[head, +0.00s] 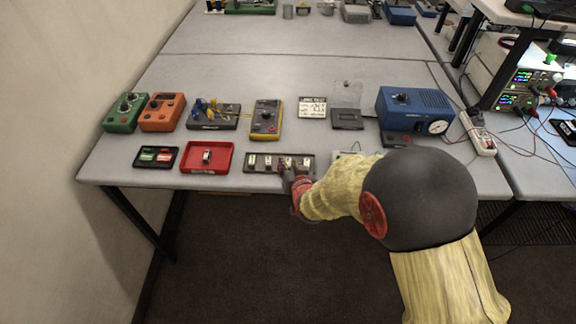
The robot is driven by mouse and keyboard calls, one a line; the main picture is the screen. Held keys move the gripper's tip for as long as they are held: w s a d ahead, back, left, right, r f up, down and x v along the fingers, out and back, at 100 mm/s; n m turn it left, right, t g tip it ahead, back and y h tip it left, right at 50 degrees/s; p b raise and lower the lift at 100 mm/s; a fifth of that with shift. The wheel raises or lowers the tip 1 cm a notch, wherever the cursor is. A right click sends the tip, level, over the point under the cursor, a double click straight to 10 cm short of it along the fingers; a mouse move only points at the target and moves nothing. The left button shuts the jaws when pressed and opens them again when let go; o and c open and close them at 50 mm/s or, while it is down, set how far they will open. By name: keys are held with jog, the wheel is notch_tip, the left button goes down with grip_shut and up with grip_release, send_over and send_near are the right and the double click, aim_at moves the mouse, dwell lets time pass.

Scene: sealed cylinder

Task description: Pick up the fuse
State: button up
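I cannot tell for certain which object is the fuse. A small pale piece with dark parts (207,156) stands in the red tray (190,168) near the table's front edge. Right of that tray lies a dark strip (262,168) with several small pale pieces in a row. My gripper (294,170) is at the front edge of this strip, over its right half, and covers part of it. Its fingers are small and dark here, so whether they are open, shut or touching a piece is unclear.
A black tray (143,158) with green and red pieces lies left of the red tray. Behind stand green (125,113) and orange (162,112) boxes, a yellow meter (266,120) and a blue box with a gauge (413,109). My arm hides the table's right front.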

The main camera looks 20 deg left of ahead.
jog(key=shift+c, duration=1.4)
grip_shut()
